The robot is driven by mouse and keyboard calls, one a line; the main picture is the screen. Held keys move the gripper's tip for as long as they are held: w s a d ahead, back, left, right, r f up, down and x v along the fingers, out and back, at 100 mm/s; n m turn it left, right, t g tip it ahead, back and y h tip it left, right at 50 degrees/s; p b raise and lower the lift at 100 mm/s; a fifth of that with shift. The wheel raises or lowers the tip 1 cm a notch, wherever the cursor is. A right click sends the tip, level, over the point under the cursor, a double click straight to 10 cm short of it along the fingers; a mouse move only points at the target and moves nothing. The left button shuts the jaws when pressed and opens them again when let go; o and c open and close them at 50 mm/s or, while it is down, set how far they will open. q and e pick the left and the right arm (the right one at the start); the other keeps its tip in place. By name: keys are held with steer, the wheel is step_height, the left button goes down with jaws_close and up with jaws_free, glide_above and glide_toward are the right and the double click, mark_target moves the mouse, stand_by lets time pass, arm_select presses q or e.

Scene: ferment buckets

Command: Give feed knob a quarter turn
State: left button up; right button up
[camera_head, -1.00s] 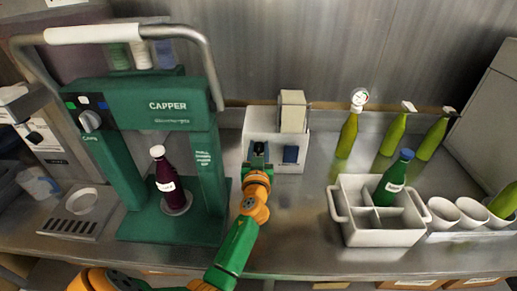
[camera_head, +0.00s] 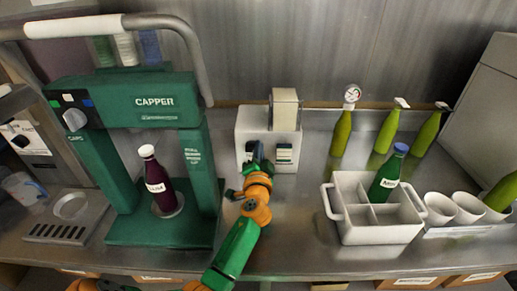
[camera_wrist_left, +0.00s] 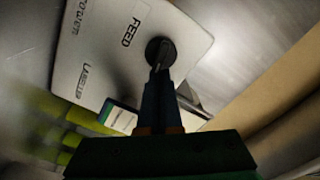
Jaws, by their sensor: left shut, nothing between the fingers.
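The feed knob is small, round and black, with a raised grip bar. In the left wrist view the knob (camera_wrist_left: 160,52) sits on a white panel below the word FEED. The panel belongs to the white labeller (camera_head: 250,122), which stands at the back middle in the head view. My left gripper (camera_wrist_left: 160,84) is shut and empty, its fingertips at the knob's lower edge in the picture; I cannot tell whether they touch it. In the head view my left gripper (camera_head: 257,155) is in front of the labeller and partly hides the knob area. My right gripper is not in view.
The green capper (camera_head: 155,102) with a dark bottle (camera_head: 157,182) stands left. A white crate (camera_head: 381,235) with a green bottle (camera_head: 385,180) is to the right. Bare counter (camera_head: 300,225) is between.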

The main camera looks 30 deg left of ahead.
arm_select(q)
steer(key=o, duration=0.7)
steer(key=shift+f, duration=0.3)
steer(key=shift+o, duration=1.2)
steer(key=shift+s+a, duration=0.15)
steer(key=shift+a, duration=0.15)
steer(key=v, duration=0.7)
steer(key=shift+s+a+b, duration=0.2)
steer(key=shift+a+b, duration=0.1)
steer(key=shift+a, duration=0.15)
steer(key=shift+o, duration=0.2)
steer(key=shift+w, duration=0.1)
